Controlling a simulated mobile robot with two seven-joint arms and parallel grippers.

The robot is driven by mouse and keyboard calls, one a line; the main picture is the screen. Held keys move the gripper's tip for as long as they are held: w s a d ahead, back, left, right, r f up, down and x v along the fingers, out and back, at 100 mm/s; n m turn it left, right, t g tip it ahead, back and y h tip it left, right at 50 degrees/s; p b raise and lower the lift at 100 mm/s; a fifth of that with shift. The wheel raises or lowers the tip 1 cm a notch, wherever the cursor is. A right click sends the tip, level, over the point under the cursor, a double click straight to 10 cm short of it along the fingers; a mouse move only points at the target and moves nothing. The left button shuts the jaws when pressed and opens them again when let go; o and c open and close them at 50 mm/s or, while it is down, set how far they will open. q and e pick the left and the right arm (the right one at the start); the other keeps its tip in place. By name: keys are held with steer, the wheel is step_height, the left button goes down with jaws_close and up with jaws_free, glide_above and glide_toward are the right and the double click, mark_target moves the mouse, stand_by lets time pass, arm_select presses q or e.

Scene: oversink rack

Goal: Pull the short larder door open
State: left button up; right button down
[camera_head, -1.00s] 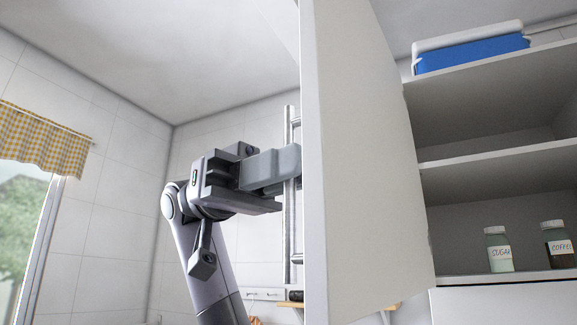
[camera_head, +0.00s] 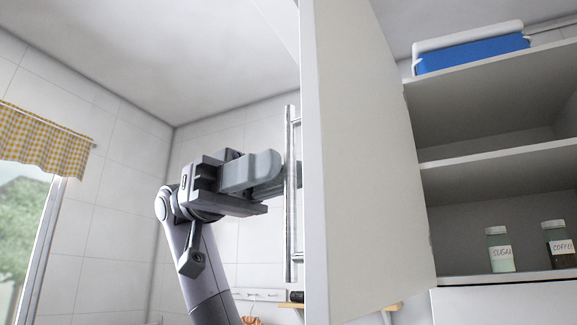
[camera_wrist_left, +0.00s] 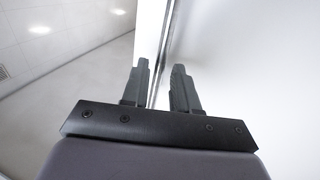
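The larder door (camera_head: 362,160) is pale and stands swung wide open, its edge towards me. A vertical metal bar handle (camera_head: 291,225) is on its left, outer face. The larder's shelves (camera_head: 500,155) show uncovered to the right. My left gripper (camera_head: 280,172) is beside the handle, its fingertips at or just short of the bar. In the left wrist view, the gripper's two fingers (camera_wrist_left: 160,70) are spread apart, with the handle (camera_wrist_left: 163,40) running up ahead between them. I cannot tell whether a finger touches it. My right gripper is not in view.
A sugar jar (camera_head: 499,250) and a coffee jar (camera_head: 559,246) stand on the lower shelf. A blue and white box (camera_head: 470,50) sits on top. A window with a checked curtain (camera_head: 45,140) is at the left. Free room lies left of the door.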

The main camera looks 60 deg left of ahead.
arm_select(q)
steer(key=shift+v, duration=2.2)
